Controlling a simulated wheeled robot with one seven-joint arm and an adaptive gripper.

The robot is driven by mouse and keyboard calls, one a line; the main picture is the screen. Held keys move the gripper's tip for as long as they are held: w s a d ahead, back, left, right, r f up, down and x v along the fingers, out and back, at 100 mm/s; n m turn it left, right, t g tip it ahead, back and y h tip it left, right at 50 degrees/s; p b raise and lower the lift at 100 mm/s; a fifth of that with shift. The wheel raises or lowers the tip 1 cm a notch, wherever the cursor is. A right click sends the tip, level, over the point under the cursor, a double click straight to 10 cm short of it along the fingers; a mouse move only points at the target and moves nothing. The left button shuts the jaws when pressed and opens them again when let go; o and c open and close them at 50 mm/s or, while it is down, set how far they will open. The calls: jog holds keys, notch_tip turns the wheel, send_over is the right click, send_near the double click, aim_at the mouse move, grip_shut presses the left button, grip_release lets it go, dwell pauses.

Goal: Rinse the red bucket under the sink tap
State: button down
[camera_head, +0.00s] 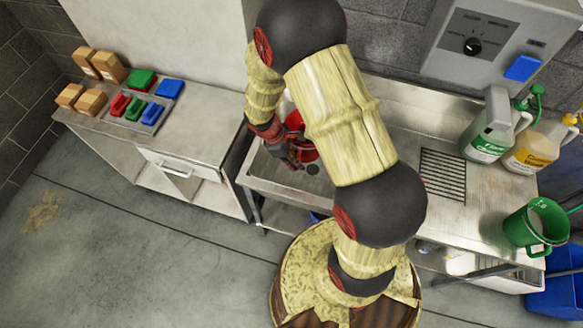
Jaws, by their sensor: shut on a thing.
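The red bucket (301,150) is over the sink basin, mostly hidden behind my arm; only parts of its red side show. My gripper (289,160) is at the bucket's left side and is shut on it. Which part of the bucket the fingers hold is too small to tell. The sink basin (262,170) is a steel trough with a dark drain (312,169) in its floor. The sink tap is not visible, and my arm covers the area behind the bucket.
A counter (215,128) on the left holds cardboard boxes (109,66) and coloured pads. On the right drainboard (475,185) stand two jugs (490,135) and a green bucket (535,227). A grey control box (487,48) hangs above. The floor at left is clear apart from a stain.

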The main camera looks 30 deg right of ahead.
jog(key=shift+w+d, duration=0.65)
jog(key=shift+d, duration=0.65)
jog(key=shift+w+d, duration=0.65)
jog(key=shift+d, duration=0.7)
jog(key=shift+w+d, duration=0.65)
jog(key=shift+d, duration=0.65)
jog(key=s+a, duration=0.6)
jog(key=a, duration=0.6)
jog(key=shift+p, duration=0.35)
jog(key=shift+a, duration=0.1)
